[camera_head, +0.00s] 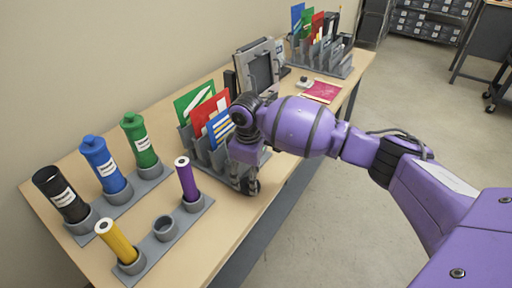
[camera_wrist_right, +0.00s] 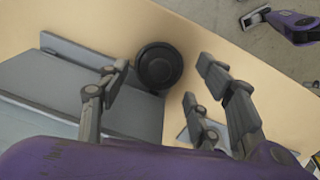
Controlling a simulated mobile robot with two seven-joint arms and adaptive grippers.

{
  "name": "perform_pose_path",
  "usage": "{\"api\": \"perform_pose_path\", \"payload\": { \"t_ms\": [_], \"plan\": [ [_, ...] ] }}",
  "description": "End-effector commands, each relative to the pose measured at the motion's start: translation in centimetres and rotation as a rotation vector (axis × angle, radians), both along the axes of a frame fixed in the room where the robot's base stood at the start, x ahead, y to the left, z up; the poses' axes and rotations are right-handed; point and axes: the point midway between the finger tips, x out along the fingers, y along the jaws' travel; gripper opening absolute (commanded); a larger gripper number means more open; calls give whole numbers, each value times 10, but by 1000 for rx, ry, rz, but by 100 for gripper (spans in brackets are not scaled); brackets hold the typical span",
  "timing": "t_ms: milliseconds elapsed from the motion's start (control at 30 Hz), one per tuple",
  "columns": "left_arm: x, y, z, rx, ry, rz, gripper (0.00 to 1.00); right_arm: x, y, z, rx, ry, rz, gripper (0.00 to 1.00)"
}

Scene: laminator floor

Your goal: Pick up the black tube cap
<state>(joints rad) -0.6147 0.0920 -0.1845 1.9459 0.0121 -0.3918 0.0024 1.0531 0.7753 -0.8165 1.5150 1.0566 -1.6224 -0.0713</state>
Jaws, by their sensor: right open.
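A round black cap (camera_wrist_right: 159,66) shows in the right wrist view, seen from above with ring-shaped ridges. In the head view my right gripper (camera_head: 248,182) points down over the table beside the grey folder rack, and the cap is hidden there. The right gripper is open.
A grey rack (camera_head: 222,158) with folders stands close beside the gripper. Black (camera_head: 60,194), blue (camera_head: 104,163) and green (camera_head: 139,139) tubes stand in grey holders to the left, near purple (camera_head: 187,179) and yellow (camera_head: 116,241) tubes. The table edge is near.

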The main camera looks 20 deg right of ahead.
Motion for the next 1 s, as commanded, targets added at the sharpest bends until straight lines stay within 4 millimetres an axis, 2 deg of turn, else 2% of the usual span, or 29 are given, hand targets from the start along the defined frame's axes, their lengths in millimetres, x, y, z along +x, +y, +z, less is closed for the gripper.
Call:
{"api": "perform_pose_path", "payload": {
  "t_ms": [33,100,233,500,700,1000],
  "plan": [
    [0,1,0,3,1,-3,50,-3,-1,-11,0,6,-1,59],
    [0,2,-1,5,2,-5,50,-2,-1,-21,1,3,-1,59],
    [5,1,1,4,-7,-9,50,-1,-1,-32,2,-1,-2,59],
    [12,-2,4,-2,-20,-6,50,0,-1,-33,3,-5,-2,57],
    [13,-5,4,-9,-21,2,50,0,-1,-32,3,-5,-2,33],
    [9,-5,3,-9,-16,4,50,1,-1,-31,3,-5,-2,33]
  ]
}}
